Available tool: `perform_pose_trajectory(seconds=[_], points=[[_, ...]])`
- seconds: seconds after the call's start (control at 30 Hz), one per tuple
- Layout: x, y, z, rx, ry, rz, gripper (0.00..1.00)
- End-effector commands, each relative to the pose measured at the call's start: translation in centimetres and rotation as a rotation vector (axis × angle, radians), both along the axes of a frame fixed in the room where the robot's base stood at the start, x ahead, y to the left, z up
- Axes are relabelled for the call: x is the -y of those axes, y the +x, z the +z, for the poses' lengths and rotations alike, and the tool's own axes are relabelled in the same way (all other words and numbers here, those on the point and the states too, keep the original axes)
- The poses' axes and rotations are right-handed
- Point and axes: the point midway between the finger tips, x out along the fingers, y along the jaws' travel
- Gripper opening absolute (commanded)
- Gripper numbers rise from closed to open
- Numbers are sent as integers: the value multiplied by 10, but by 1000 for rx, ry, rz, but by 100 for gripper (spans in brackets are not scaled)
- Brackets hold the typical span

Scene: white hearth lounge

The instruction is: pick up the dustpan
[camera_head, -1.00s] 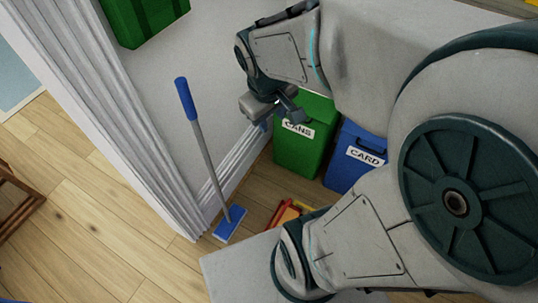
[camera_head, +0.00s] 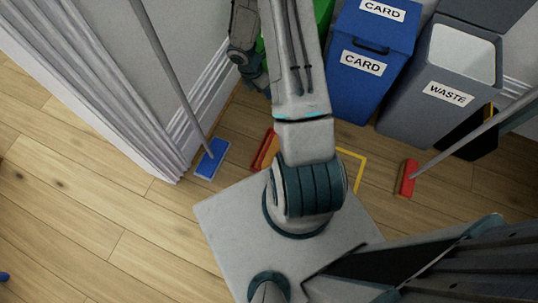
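A red-orange object (camera_head: 266,148) lies on the wooden floor by the wall, in front of the bins. It may be the dustpan, but my arm covers most of it, so I cannot tell its full shape. My gripper (camera_head: 257,78) is near the top middle, beside the green bin and close to the wall. It is partly behind my own arm, and its fingers are not clear enough to tell open from shut. I see nothing held in it.
A blue-headed mop (camera_head: 212,158) leans at the left wall. A green bin (camera_head: 322,14), blue CARD bin (camera_head: 368,85) and grey WASTE bin (camera_head: 430,120) stand behind. A red-headed mop (camera_head: 407,178) is at right. A yellow floor outline (camera_head: 361,170) shows.

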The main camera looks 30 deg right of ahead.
Motion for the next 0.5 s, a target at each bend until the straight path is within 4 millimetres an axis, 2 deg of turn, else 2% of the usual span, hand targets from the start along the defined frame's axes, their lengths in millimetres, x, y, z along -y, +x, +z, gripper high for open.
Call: perform_pose_trajectory(seconds=[0.03,0.1,0.2,0.3,0.5], points=[[-2,-5,-46,-32,29,59,35],[-5,-10,-85,-64,65,149,35],[-9,-17,-130,-96,112,251,35],[-14,-23,-160,-114,149,325,35],[-18,-30,-190,-129,179,386,35]])
